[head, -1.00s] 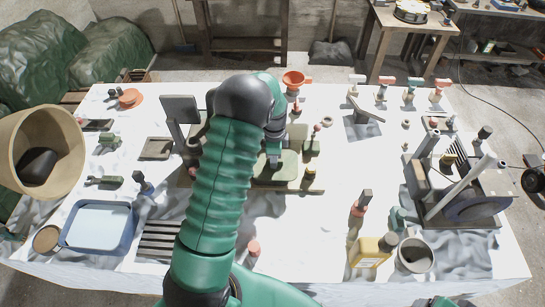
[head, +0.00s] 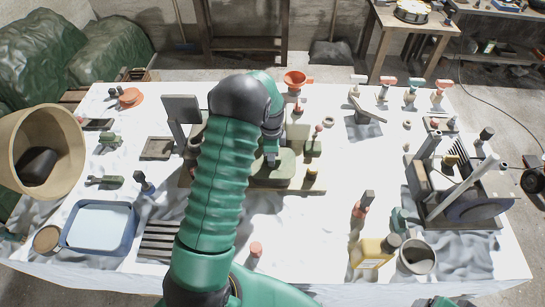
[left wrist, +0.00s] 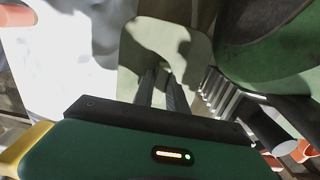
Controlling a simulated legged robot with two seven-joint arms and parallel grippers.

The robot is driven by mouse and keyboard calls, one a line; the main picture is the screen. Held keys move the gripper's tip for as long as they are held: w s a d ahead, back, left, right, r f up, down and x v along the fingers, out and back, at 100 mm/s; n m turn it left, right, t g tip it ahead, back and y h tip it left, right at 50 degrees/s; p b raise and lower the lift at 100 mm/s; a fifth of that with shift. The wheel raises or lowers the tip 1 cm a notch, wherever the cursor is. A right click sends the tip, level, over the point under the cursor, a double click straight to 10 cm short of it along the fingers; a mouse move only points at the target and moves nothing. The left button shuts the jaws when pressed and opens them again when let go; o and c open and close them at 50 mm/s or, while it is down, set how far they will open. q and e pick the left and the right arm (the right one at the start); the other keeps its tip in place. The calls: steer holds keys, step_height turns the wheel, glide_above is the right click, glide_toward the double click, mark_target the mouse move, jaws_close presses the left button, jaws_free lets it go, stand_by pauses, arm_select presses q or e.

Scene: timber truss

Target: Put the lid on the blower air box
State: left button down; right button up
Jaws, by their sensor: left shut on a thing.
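My left arm comes down across the middle of the head view and hides part of the work behind it. My left gripper (head: 270,161) is shut on the lid, a pale green plate with rounded corners (head: 285,172). In the left wrist view the two dark fingers (left wrist: 160,92) meet at the plate (left wrist: 150,40); the grip point itself is hard to see. The blower air box is mostly hidden by my arm and the plate, so I cannot tell whether the lid touches it. My right gripper is not in view.
A tall grey panel (head: 182,110) stands left of my arm. A small upright post (head: 311,178) stands close right of the plate. White table right of centre is fairly clear.

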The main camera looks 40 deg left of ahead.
arm_select(q)
steer(key=shift+a+f, duration=0.3)
steer(key=shift+f, duration=0.2)
steer(key=c, duration=1.6)
jaws_free()
steer(key=shift+c, duration=0.2)
steer(key=o, duration=0.4)
steer(key=shift+d+r, duration=0.1)
steer(key=shift+d, duration=0.15)
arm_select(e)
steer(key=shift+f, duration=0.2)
arm_select(q)
step_height(320, 180, up, 17)
steer(key=b, duration=0.3)
steer(key=shift+s+d+f+n+t+b, duration=0.6)
steer(key=shift+s+d+f+n, duration=1.4)
steer(key=shift+d, duration=1.55)
steer(key=shift+s+d+f+n+t+b, duration=0.25)
steer(key=shift+s+d+f+n+b, duration=0.85)
steer(key=shift+s+d+f, duration=2)
steer(key=shift+s+d+f+n+t+b, duration=0.45)
steer(key=shift+s+d+f+n, duration=1.35)
steer(key=shift+d, duration=2.25)
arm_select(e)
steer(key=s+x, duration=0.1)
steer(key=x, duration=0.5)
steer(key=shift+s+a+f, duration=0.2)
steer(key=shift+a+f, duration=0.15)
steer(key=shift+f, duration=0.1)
